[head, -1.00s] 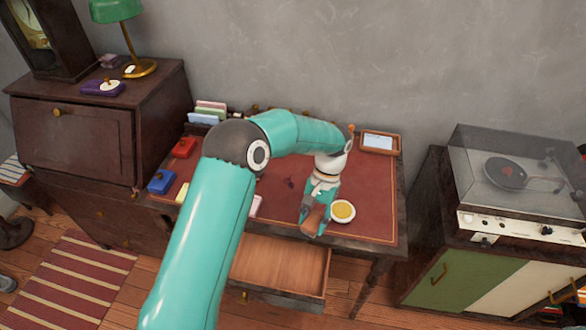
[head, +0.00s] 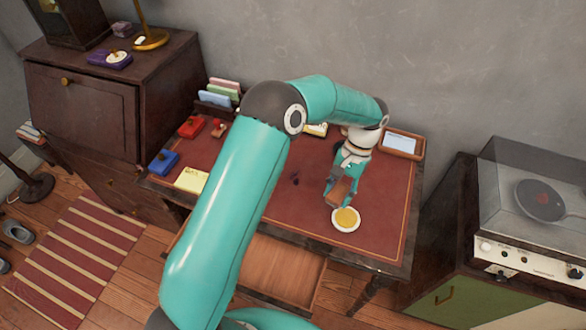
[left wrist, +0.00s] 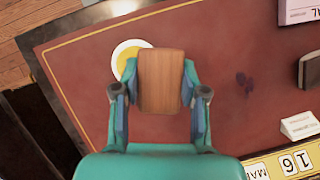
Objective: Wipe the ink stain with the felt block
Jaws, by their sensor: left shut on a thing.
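My left gripper (head: 338,190) is shut on the felt block (head: 341,192), whose brown wooden back faces up. In the left wrist view the felt block (left wrist: 161,80) sits between the two fingers of the gripper (left wrist: 160,95). Its underside is hidden, so I cannot tell whether it touches the desk. The ink stain (head: 295,179) is a small dark spot on the red desk top, left of the gripper. In the left wrist view the stain (left wrist: 244,83) lies to the right of the block, uncovered. My right gripper is not in view.
A white dish with yellow contents (head: 346,219) is right beside the block, partly behind it in the wrist view. A framed card (head: 402,144) stands at the back right. Blue (head: 163,162) and red (head: 191,127) boxes lie left. A drawer (head: 275,270) is open in front.

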